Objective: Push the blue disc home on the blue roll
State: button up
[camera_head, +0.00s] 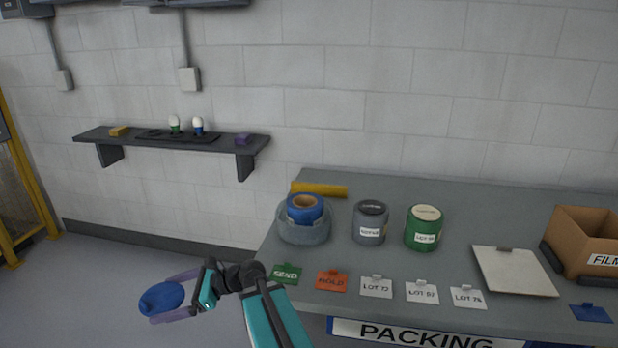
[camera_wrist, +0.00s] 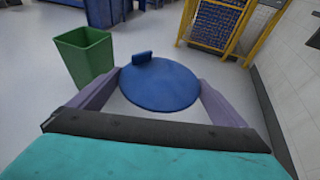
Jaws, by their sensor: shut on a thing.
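My gripper (camera_head: 172,298) is shut on the blue disc (camera_head: 160,297), out over the floor to the left of the bench. In the wrist view the disc (camera_wrist: 160,84) lies between the two purple fingers, with a small raised tab on its far edge. The blue roll (camera_head: 305,208) sits in a round grey holder (camera_head: 303,230) at the bench's left end. Its top shows an open tan core, with no disc on it. The disc and the roll are well apart.
A cardboard box (camera_head: 584,243) stands far right. A green bin (camera_wrist: 84,55) stands on the floor.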

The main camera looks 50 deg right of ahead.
jog(key=d+r+m+t+h+p, duration=0.25)
jog(key=d+r, duration=0.25)
jog(key=d, duration=0.7)
jog(key=d+r+m+t+h+p, duration=0.1)
jog(key=d+r+m+h, duration=0.25)
jog(key=d, duration=0.95)
jog(key=d+r+m+t+h+p, duration=0.1)
jog(key=d+r+m+h+p, duration=0.3)
jog(key=d, duration=0.8)
jog(key=s+d+r+h, duration=0.1)
jog(key=s+d+r, duration=0.1)
jog(key=d, duration=0.4)
jog(key=s+d+r+m+h, duration=0.1)
jog(key=s+d+r, duration=0.1)
jog(key=d+r, duration=0.3)
jog(key=shift+s+d+t, duration=0.35)
jog(key=shift+d, duration=0.75)
jog(key=shift+f, duration=0.15)
notch_tip(320, 180, down, 8)
jog(key=b, duration=0.6)
jog(key=shift+a+r, duration=0.1)
jog(key=shift+r, duration=0.15)
